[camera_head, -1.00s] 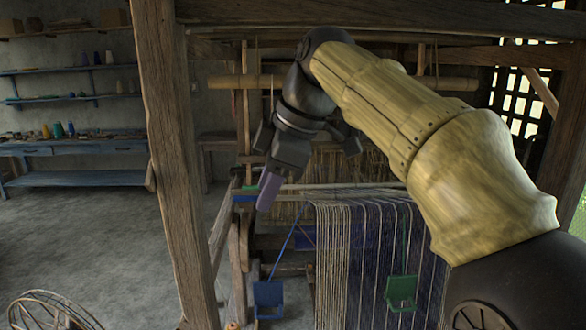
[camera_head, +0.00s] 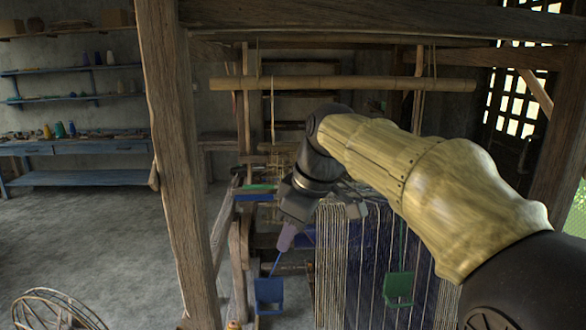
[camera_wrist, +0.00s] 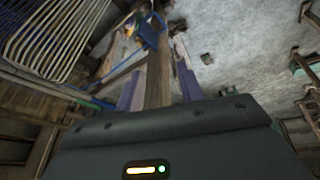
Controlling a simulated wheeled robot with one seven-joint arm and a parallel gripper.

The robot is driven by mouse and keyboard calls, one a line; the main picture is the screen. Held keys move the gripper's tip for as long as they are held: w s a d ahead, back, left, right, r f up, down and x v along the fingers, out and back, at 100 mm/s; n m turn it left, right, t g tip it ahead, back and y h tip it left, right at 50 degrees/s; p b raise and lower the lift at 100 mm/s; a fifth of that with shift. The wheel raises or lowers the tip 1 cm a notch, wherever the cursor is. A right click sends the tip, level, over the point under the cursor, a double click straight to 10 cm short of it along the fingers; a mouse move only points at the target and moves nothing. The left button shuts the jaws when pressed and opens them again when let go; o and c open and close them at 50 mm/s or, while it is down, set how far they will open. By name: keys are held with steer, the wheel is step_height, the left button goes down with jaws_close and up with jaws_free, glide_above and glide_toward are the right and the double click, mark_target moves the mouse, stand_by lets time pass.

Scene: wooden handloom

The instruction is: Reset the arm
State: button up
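My gripper (camera_head: 286,238) hangs below my bent arm, in front of the wooden loom (camera_head: 240,240), left of the hanging warp threads (camera_head: 385,235). In the wrist view its two purple fingers stand apart, so my gripper (camera_wrist: 158,70) is open. A wooden beam of the loom shows between the fingers, seemingly beyond them; nothing is clearly held. My arm hides part of the loom and the warp.
A blue panel (camera_head: 269,291) hangs below my gripper; a green panel (camera_head: 399,288) hangs in front of the warp. A thick wooden post (camera_head: 175,160) stands at left. A blue workbench (camera_head: 80,148) is at the back left. A spoked wheel (camera_head: 50,310) lies at lower left.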

steer(key=s+d+f+m+h+p, duration=0.1)
steer(key=d+f+m, duration=0.3)
steer(key=f, duration=0.3)
steer(key=s+d+f+m+h, duration=0.1)
steer(key=d+f+m, duration=0.25)
steer(key=f, duration=0.35)
steer(key=s+d+f+m+h, duration=0.1)
steer(key=s+d+f+m, duration=0.5)
steer(key=s+f, duration=0.5)
steer(key=shift+d+f+p, duration=0.4)
steer(key=shift+d+p, duration=0.05)
steer(key=shift+d, duration=0.55)
steer(key=shift+s, duration=0.1)
